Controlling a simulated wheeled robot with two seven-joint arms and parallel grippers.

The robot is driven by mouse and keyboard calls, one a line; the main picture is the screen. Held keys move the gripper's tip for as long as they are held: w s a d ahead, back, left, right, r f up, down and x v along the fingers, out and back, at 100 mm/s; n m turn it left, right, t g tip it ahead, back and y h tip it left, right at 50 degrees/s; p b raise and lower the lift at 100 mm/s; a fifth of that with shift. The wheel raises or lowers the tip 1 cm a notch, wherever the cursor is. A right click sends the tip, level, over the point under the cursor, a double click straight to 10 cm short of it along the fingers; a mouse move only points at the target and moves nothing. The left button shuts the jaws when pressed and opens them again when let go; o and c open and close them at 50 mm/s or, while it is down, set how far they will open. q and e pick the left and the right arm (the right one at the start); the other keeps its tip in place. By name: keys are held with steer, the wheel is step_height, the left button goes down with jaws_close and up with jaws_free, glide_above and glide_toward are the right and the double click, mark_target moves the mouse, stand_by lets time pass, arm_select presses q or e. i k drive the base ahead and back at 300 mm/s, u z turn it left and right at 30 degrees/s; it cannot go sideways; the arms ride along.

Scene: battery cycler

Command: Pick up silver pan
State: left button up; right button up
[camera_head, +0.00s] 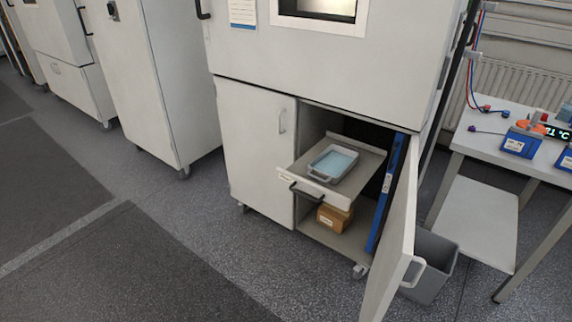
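A silver-grey pan (333,163) with a pale blue inside lies on a pulled-out drawer shelf (363,163) in the open lower right compartment of a white cabinet. The pan is shallow and rectangular, with a handle at its near left end. The shelf has a dark handle (306,193) on its front. Neither of my grippers is in view, and nothing touches the pan.
The right cabinet door (393,250) stands open toward me. A cardboard box (334,217) sits below the shelf, and a blue upright bar (387,192) stands at the compartment's right side. A grey bin (431,266) and white table (487,150) are at right. Floor (225,255) at front left is clear.

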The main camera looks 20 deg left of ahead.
mark_target(331, 166)
steer(key=u, duration=1.4)
steer(key=i, duration=2.9)
steer(key=z, duration=3.6)
